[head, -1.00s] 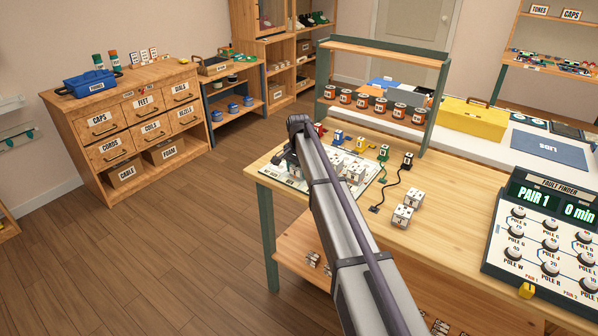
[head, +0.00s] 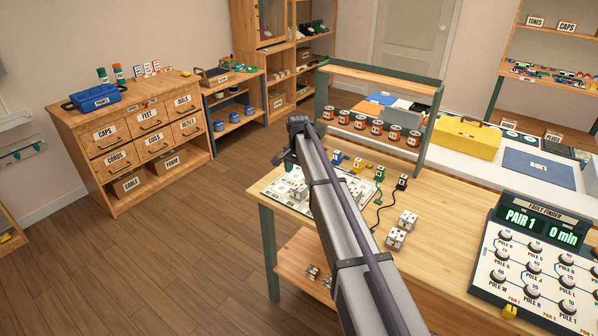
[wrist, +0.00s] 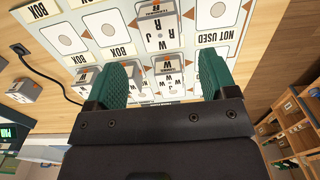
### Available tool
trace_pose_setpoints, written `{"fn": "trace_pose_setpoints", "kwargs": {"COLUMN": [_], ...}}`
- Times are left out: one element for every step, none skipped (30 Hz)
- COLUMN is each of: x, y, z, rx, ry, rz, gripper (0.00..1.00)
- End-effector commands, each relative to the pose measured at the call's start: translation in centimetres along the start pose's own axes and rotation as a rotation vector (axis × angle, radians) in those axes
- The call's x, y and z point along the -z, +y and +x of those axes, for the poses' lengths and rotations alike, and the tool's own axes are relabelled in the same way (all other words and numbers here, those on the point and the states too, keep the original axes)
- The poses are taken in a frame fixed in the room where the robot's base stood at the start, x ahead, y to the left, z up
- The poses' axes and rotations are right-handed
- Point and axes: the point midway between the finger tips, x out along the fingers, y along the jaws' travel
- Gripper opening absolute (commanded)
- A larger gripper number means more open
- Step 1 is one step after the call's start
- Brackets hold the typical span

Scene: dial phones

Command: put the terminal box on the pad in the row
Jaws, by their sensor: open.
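In the wrist view my gripper (wrist: 166,76) is open, its two green fingers pointing at a printed sheet (wrist: 112,28) with several labelled pads. A white-and-grey terminal box (wrist: 168,76) shows between the fingers, apart from both; I cannot tell its height relative to the tips. Another terminal box (wrist: 158,28) sits beyond it in the same line. A further box (wrist: 82,78) is just left of the left finger. Empty pads (wrist: 66,37) marked BOX lie to the left. A pad marked NOT USED (wrist: 218,12) is at right.
Two loose white boxes (head: 401,230) stand on the bench right of my arm. A dark cord (head: 378,212) lies near them. The fault finder (head: 545,255) is at the bench's right. A shelf with orange-brown cans (head: 372,127) rises behind. The bench front right of my arm is clear.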

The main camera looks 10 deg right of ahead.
Motion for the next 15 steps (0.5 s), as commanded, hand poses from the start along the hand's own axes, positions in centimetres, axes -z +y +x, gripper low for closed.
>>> {"fn": "trace_pose_setpoints", "kwargs": {"x": [0.0,0.0,0.0,0.0,0.0,0.0,0.0,0.0,-0.4,-1.0,-2.0,-3.9,-5.8,-7.9,-11.0], "y": [0.0,0.0,0.0,0.0,0.0,0.0,0.0,0.0,0.4,1.1,2.1,4.1,6.1,8.3,11.6], "z": [-2.2,-2.6,-3.0,-3.1,-3.2,-3.2,-3.2,-3.1,-3.0,-2.9,-2.9,-2.9,-2.9,-2.9,-2.9], "rx": [0.0,0.0,0.0,0.0,0.0,0.0,0.0,0.0,0.0,0.0,0.0,0.0,-0.001,-0.001,-0.001], "ry": [0.0,0.0,0.0,0.0,0.0,0.0,0.0,0.0,0.0,0.0,0.0,0.0,0.0,0.0,0.0], "rz": [0.0,0.0,0.0,0.0,0.0,0.0,0.0,-0.001,-0.008,-0.02,-0.042,-0.088,-0.133,-0.188,-0.271], "gripper": [0.78,0.78,0.78,0.78,0.78,0.78,0.78,0.78,0.78,0.78,0.78,0.78,0.78,0.78,0.78]}}
